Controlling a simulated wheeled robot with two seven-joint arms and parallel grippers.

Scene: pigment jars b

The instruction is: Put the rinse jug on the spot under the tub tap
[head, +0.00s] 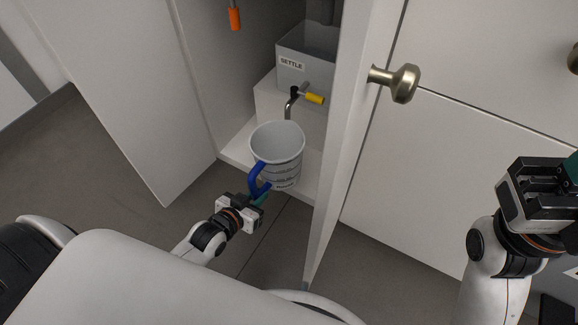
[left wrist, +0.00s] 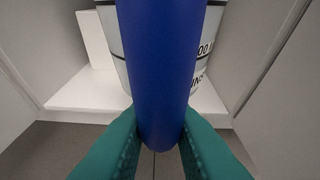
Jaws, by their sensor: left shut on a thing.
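The rinse jug (head: 281,163) is a pale grey jug with dark markings and a blue handle, upright at the front of the open cupboard. My left gripper (head: 260,198) is shut on its blue handle; the handle (left wrist: 155,70) fills the middle of the left wrist view between green fingers. The tub (head: 305,68), labelled SETTLE, stands on a white block behind the jug. Its tap (head: 293,98) has a yellow lever and a spout just behind the jug's rim. The spot under the tap is hidden by the jug. My right gripper (head: 531,180) is far right, its fingertips unclear.
The white cupboard floor (head: 236,152) shows beside the jug. An open door (head: 351,130) with a brass knob (head: 403,83) stands close on the right, another door (head: 135,100) on the left. An orange-handled thing (head: 235,19) hangs at upper left inside the cupboard.

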